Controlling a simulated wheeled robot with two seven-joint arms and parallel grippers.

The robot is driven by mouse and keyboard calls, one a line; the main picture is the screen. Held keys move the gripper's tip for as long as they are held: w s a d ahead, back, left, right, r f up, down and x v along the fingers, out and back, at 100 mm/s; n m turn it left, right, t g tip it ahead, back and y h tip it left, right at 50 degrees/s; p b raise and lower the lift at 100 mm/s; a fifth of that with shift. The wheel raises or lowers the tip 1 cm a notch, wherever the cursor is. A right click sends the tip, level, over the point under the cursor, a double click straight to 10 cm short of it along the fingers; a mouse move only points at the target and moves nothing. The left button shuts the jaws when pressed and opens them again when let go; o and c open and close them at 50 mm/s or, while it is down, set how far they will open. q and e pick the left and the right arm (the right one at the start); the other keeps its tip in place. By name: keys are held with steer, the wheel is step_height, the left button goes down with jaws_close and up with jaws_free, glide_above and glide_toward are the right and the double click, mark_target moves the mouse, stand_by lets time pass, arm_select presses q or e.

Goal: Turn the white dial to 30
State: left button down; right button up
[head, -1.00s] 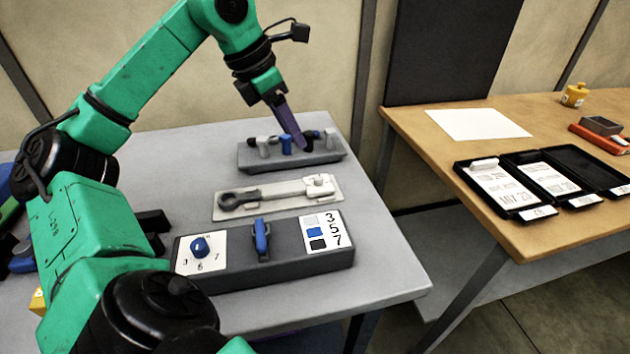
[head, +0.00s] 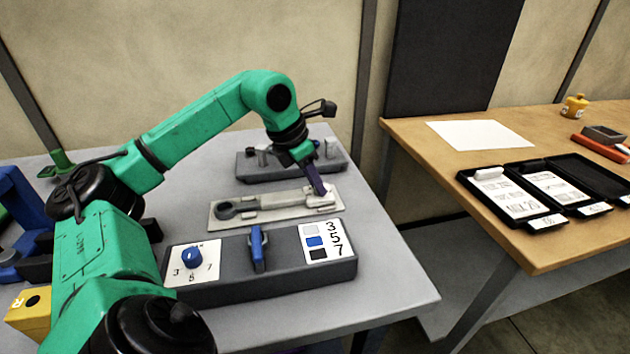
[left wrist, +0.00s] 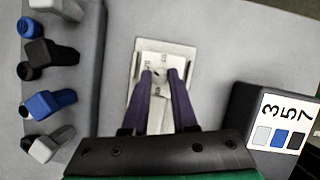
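A pale plate (head: 220,221) lies on the grey table, with a long grey handle-shaped part along it and a small white part (head: 318,200), likely the white dial, at its right end. My left gripper (head: 323,191) points down over that end. In the left wrist view its two purple fingers (left wrist: 160,75) are apart, one on either side of a small whitish part with a dark spot. Small marks show on the plate (left wrist: 184,52) there, too small to read. I cannot tell whether the fingers touch the part. My right gripper is not in view.
A grey box (head: 300,268) in front carries a blue knob (head: 191,257), a blue lever (head: 257,248) and a card (head: 322,241) reading 3, 5, 7. A dark block (head: 265,167) with levers stands behind. A wooden table (head: 445,170) with black trays is at right.

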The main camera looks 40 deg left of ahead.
arm_select(q)
steer(key=shift+r, duration=0.1)
stand_by(0.3)
steer(key=shift+d+r+n+y+p, duration=0.15)
steer(key=shift+n+y+p, duration=0.45)
steer(key=shift+n+p, duration=0.65)
steer(key=n+p, duration=0.2)
steer(key=n+y+p, duration=0.1)
steer(key=n+p, duration=0.1)
steer(key=shift+d+r+n+y, duration=0.1)
steer(key=shift+d+n+y, duration=0.05)
steer(key=shift+n+y, duration=0.2)
steer(key=shift+d+n+g+y+p, duration=0.1)
steer(key=shift+n+g+y+p, duration=0.25)
steer(key=shift+n+p, duration=0.7)
steer(key=shift+w+f+n+y, duration=0.1)
steer(key=shift+f+n+y, duration=0.1)
steer(key=shift+n, duration=0.45)
steer(key=shift+f+n+y, duration=0.1)
steer(key=shift+n+y, duration=0.1)
steer(key=shift+n, duration=0.4)
steer(key=c, duration=0.7)
jaws_free()
